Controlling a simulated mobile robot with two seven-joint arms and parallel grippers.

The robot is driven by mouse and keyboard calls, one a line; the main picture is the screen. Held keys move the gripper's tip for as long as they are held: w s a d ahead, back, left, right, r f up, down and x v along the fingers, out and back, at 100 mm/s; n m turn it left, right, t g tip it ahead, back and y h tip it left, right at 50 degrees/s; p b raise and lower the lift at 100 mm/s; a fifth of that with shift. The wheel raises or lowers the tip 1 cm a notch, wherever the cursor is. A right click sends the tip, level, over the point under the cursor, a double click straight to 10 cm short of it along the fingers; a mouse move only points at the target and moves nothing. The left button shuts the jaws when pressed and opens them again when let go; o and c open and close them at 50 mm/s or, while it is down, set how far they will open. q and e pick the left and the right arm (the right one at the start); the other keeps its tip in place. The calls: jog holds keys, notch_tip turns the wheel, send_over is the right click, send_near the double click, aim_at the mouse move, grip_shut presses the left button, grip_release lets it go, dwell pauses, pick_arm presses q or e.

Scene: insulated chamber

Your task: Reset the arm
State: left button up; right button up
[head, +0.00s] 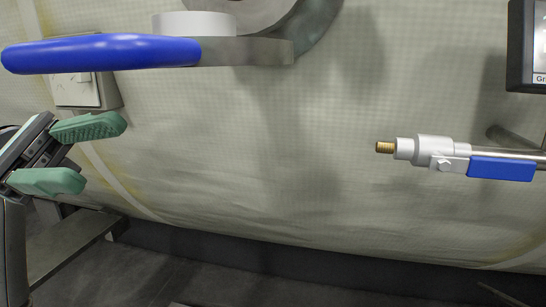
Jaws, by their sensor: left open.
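My left gripper (100,154) comes in from the left edge. Its two green, ribbed fingers are spread apart with nothing between them. It is below the long blue handle (100,53) and apart from it in the picture. My right gripper and right arm are not in view.
The blue handle joins a grey metal lever (245,51) at the top. A small valve (433,150) with a brass tip and a blue lever (501,168) sticks in from the right. A dark-framed screen (520,45) is at upper right. The pale quilted wall (270,150) between them is clear.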

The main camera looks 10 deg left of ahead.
pick_arm(q)
jog(key=w+d+f+m+t+y, duration=0.2)
jog(key=d+f+m+t+y, duration=0.1)
jog(key=f+m+t, duration=0.9)
jog(key=w+d+f+m+t+y, duration=0.2)
jog(key=d+f+m+t, duration=0.2)
jog(key=f+m+t, duration=0.75)
jog(key=w+a+f+n+y+p, duration=0.3)
jog(key=w+f+n+y+p, duration=0.3)
jog(key=n+y+p, duration=0.65)
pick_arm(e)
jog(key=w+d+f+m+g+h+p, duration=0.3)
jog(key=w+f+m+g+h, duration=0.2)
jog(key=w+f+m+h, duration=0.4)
pick_arm(q)
jog(key=s+a+f+g+p, duration=0.1)
jog(key=s+f+g+p, duration=0.7)
jog(key=f+p, duration=0.3)
jog(key=shift+s+a+n+g, duration=0.2)
jog(key=shift+s+n+g, duration=0.1)
jog(key=shift+g, duration=0.35)
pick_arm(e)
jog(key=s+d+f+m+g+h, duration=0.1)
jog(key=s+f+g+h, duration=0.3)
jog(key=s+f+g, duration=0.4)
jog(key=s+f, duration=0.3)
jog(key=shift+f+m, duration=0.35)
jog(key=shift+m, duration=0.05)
pick_arm(q)
jog(key=shift+w, duration=0.1)
